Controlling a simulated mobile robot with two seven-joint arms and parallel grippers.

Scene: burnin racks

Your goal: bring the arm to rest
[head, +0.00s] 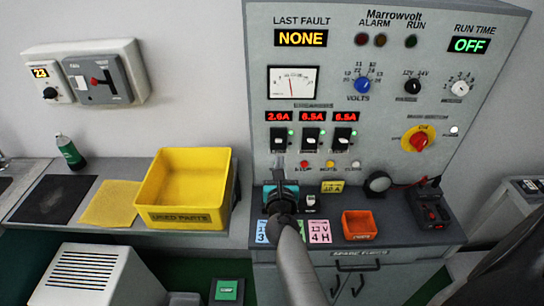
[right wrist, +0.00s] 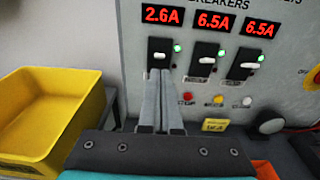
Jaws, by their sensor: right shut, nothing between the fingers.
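My right gripper (head: 279,163) is in front of the grey control panel (head: 385,100), just below the left breaker (head: 278,136) in the head view. In the right wrist view its two grey fingers (right wrist: 160,75) are closed together and empty. Their tips overlap the lower edge of the left breaker (right wrist: 160,50); I cannot tell whether they touch it. The middle breaker (head: 310,138) and right breaker (head: 343,137) stand clear beside it. Green lamps are lit by all three. My right arm (head: 297,265) reaches up from the bottom. My left gripper is not in view.
A yellow used-parts bin (head: 184,215) stands on the shelf left of the panel. An orange tray (head: 359,225), a round black item (head: 377,183) and a black device (head: 429,208) occupy the ledge on the right. Coloured cards lie beneath my gripper.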

